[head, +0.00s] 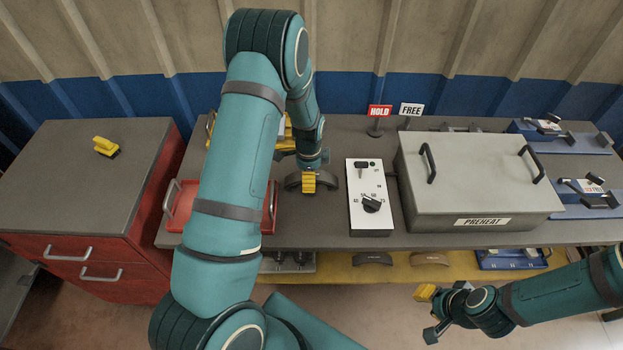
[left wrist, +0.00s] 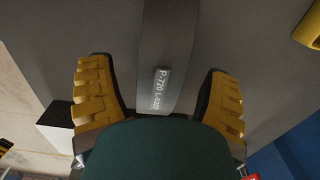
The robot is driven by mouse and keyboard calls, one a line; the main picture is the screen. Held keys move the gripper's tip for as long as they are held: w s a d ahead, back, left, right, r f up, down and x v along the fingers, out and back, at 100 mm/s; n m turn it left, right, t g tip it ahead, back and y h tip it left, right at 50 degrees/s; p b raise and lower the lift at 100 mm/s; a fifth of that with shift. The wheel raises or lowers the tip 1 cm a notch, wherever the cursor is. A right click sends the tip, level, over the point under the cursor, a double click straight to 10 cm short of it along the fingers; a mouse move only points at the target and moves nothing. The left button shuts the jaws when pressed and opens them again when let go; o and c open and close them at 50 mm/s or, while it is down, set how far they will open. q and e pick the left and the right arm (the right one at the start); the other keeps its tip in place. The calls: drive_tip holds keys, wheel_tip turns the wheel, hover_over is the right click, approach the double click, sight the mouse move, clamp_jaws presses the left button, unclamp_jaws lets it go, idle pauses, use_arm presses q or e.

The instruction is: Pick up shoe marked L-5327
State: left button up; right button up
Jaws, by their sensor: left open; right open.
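A dark grey curved brake shoe (head: 293,181) lies on the workbench under my left gripper (head: 309,184). In the left wrist view, the shoe (left wrist: 168,45) runs between the open yellow-padded fingers of the left gripper (left wrist: 160,95), with a gap on both sides. Its pale label reads P-720 and a number starting with L; the last digits are too small to read surely. Two more shoes, one dark (head: 373,259) and one brownish (head: 430,259), lie on the lower yellow shelf, their marks unreadable. My right gripper (head: 432,312) is open and empty in front of the bench.
A white switch box (head: 370,210) and a grey preheat box (head: 480,185) stand right of the shoe. HOLD (head: 380,111) and FREE (head: 411,109) signs stand behind. A red tray (head: 181,205) is partly hidden by my left arm. Blue fixtures (head: 575,142) are at far right.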

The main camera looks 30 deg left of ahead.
use_arm(q)
clamp_jaws()
drive_tip(key=shift+r, duration=0.1)
